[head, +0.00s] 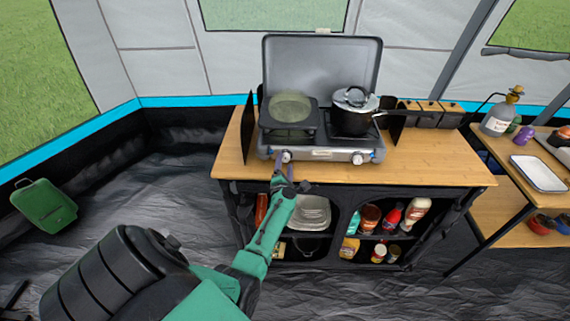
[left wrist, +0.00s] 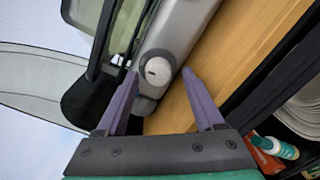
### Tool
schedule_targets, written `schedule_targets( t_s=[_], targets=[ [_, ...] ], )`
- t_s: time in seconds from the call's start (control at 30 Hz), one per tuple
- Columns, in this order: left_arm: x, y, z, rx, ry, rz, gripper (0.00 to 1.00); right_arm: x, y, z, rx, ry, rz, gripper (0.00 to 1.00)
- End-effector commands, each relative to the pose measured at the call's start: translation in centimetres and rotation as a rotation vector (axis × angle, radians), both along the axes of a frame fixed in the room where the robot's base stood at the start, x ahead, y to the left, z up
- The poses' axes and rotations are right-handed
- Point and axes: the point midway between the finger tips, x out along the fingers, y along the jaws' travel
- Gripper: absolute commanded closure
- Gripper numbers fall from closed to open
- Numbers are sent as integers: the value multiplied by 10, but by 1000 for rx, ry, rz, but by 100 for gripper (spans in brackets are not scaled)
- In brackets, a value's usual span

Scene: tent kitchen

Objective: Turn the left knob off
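The camping stove (head: 320,152) stands on the wooden counter with its lid up. Its left knob (head: 286,156) is on the front face, and the right knob (head: 357,158) is farther along. My left gripper (head: 282,170) is at the stove's front, at the left knob. In the left wrist view, the round pale knob (left wrist: 158,68) with a dark mark shows between the tips of the open purple fingers (left wrist: 158,80). I cannot tell whether a finger touches it. My right gripper is not in view.
A pot with a lid (head: 354,112) sits on the right burner, and a greenish round item (head: 291,107) is over the left. Counter (head: 440,160) is clear to the right. Shelves below hold bottles and a clear container (head: 313,212). A side table (head: 515,168) stands at right.

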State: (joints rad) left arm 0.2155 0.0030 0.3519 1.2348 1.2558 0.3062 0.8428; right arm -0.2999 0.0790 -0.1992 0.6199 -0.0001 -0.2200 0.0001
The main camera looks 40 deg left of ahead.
Motion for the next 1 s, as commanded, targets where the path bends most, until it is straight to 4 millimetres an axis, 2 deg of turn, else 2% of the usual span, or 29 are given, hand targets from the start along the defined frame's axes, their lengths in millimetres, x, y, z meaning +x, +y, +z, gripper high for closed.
schedule_targets(
  t_s=[0.37,0.57,0.77,0.9,1.0],
  targets=[
    [-5,-5,3,-1,-3,-1,29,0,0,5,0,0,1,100],
    [-34,-26,6,-2,0,-2,29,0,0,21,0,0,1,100],
    [-72,-53,9,-1,0,0,29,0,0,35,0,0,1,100],
    [-100,-73,9,-2,1,0,29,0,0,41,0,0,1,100],
    [-112,-82,8,-1,0,0,29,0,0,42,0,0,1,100]
  ],
)
